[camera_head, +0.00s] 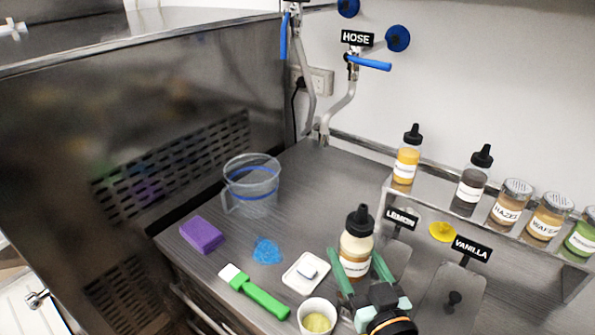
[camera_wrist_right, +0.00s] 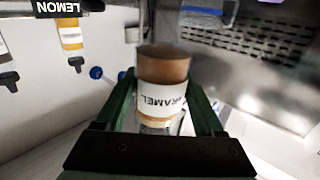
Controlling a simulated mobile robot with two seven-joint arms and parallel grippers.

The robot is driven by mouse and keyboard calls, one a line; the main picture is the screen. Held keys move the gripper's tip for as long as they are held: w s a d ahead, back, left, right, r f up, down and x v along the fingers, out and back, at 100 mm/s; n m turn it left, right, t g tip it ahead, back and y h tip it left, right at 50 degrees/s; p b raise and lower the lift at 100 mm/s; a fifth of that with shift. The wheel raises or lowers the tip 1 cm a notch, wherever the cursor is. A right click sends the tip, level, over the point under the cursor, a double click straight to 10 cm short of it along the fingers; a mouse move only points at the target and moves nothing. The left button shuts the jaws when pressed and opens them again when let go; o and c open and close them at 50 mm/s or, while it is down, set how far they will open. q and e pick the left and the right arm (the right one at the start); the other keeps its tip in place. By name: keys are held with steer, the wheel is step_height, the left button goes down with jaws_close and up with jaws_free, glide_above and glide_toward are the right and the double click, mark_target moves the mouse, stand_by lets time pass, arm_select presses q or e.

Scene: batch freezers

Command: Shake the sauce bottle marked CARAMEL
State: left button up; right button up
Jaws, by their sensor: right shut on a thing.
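The sauce bottle marked CARAMEL (camera_head: 357,243) has a black nozzle cap, a pale upper part and brown sauce low down. It stands upright between the green fingers of my right gripper (camera_head: 360,268), which is shut on it. In the right wrist view the bottle (camera_wrist_right: 162,95) appears upside down, its CARAMEL label readable between the fingers (camera_wrist_right: 165,105). The head view does not clearly show whether its base touches the counter. My left gripper is not in view.
A jug (camera_head: 252,185), purple sponge (camera_head: 202,235), blue patch (camera_head: 267,251), white dish (camera_head: 306,273), green-handled brush (camera_head: 258,294) and cup (camera_head: 317,318) are on the counter left of the bottle. A raised rack (camera_head: 400,190) with bottles and shakers stands right, near LEMON and VANILLA signs.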

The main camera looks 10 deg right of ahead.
stand_by(0.4)
steer(key=a, duration=0.7)
steer(key=shift+d, duration=3.45)
steer(key=a, duration=0.7)
steer(key=shift+a, duration=0.15)
steer(key=d, duration=0.7)
steer(key=shift+d, duration=0.15)
